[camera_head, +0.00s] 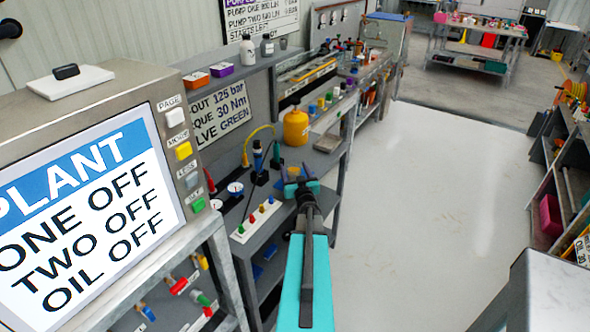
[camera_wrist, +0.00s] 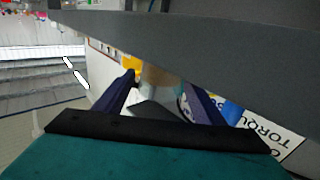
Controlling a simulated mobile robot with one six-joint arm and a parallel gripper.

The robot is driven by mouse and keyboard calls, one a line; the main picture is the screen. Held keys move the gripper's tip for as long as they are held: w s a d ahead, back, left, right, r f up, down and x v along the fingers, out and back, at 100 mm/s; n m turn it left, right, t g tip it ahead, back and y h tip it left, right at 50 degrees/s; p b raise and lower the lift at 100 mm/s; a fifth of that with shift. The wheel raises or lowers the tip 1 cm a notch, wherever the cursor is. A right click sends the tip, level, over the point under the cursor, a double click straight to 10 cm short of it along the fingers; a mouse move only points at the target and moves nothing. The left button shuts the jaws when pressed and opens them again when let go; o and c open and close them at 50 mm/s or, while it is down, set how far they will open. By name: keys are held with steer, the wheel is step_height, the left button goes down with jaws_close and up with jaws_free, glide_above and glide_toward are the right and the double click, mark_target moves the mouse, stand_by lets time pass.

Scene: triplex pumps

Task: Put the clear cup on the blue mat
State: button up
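My gripper (camera_head: 298,180) is at the right end of the near bench, in front of the yellow container. In the wrist view its two dark blue fingers (camera_wrist: 160,82) stand apart. A pale, see-through, cup-like shape (camera_wrist: 160,78) shows between them, likely the clear cup. I cannot tell whether the fingers touch it. A grey surface cuts off the top of that view. I cannot make out the clear cup in the head view. Small blue patches (camera_head: 258,270) show on the lower shelf; I cannot tell whether one is the blue mat.
The yellow container (camera_head: 296,127) stands on the bench behind my gripper. A strip with coloured knobs (camera_head: 256,219) lies left of it. A shelf (camera_head: 225,82) with small boxes runs above. The display panel (camera_head: 85,215) fills the left. Open floor (camera_head: 440,190) lies right.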

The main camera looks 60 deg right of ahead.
mark_target(296, 172)
steer(key=shift+r, duration=0.1)
steer(key=shift+r, duration=0.15)
steer(key=shift+b+v, duration=0.9)
steer(key=shift+v, duration=3.4)
steer(key=p+v, duration=0.1)
steer(key=v, duration=0.2)
steer(key=shift+s, duration=0.2)
